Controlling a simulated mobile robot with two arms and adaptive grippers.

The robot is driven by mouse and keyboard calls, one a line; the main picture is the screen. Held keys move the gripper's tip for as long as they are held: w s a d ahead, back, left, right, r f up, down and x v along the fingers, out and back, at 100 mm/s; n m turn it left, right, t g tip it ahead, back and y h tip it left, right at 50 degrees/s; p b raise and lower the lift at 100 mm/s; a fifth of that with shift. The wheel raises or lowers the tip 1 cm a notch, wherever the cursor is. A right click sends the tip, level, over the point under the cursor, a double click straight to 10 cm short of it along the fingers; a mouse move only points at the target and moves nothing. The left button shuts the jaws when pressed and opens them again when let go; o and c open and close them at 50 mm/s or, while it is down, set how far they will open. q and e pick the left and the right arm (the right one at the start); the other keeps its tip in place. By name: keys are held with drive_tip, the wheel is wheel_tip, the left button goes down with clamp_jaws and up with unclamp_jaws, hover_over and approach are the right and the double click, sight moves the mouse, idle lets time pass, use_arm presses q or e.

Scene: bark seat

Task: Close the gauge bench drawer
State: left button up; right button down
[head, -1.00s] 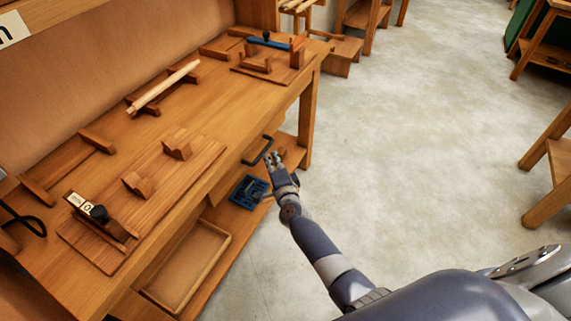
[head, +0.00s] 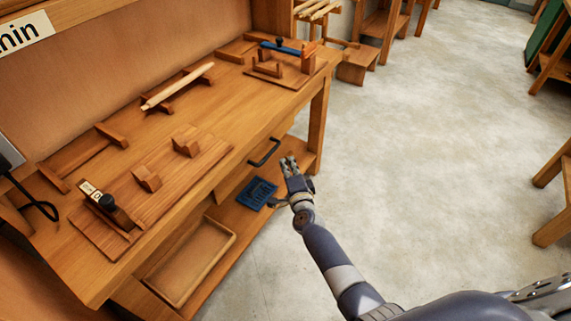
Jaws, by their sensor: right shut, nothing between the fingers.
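The gauge bench (head: 225,105) is a long wooden bench running along the left. Its drawer (head: 235,183) sits under the top near the right end, with a dark bar handle (head: 264,152) on its front. I cannot tell how far the drawer stands out. My right gripper (head: 289,163) is shut and empty, just right of the handle and apart from it in the picture. My left gripper is not in view.
On the bench top are a pale rod (head: 178,86) on wooden rests, a board with blocks and a dial gauge (head: 106,202), and a blue tool (head: 281,48). A blue tray (head: 257,193) and a wooden tray (head: 190,262) lie on the lower shelf.

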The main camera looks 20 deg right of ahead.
drive_tip(key=s+a+p, duration=0.1)
drive_tip(key=s, duration=0.8)
drive_tip(key=s+a+f+n+g+y, duration=0.2)
drive_tip(key=s+f+n+g, duration=0.3)
drive_tip(key=s+f, duration=0.65)
drive_tip(key=s+a+f+n+g+y, duration=0.1)
drive_tip(key=s+a+f+n+g, duration=0.15)
drive_tip(key=s+f+n, duration=0.85)
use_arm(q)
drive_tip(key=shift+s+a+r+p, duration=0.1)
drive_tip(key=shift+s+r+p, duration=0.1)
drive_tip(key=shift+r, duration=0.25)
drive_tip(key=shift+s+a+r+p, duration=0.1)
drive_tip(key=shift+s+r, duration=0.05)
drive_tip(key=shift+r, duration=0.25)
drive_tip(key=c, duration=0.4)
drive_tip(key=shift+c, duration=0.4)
use_arm(e)
drive_tip(key=s+d+f+n+g, duration=0.1)
drive_tip(key=s+d+f+g, duration=0.1)
drive_tip(key=s+f, duration=0.3)
drive_tip(key=s+d+f+n+g+h, duration=0.1)
drive_tip(key=s+d+f+g, duration=0.2)
drive_tip(key=s, duration=1)
drive_tip(key=s+d+f+n+g, duration=0.2)
drive_tip(key=s+d+f+g, duration=0.1)
drive_tip(key=s+f, duration=0.5)
drive_tip(key=shift+s+f+h, duration=0.3)
drive_tip(key=shift+s+f, duration=0.1)
drive_tip(key=shift+s, duration=0.1)
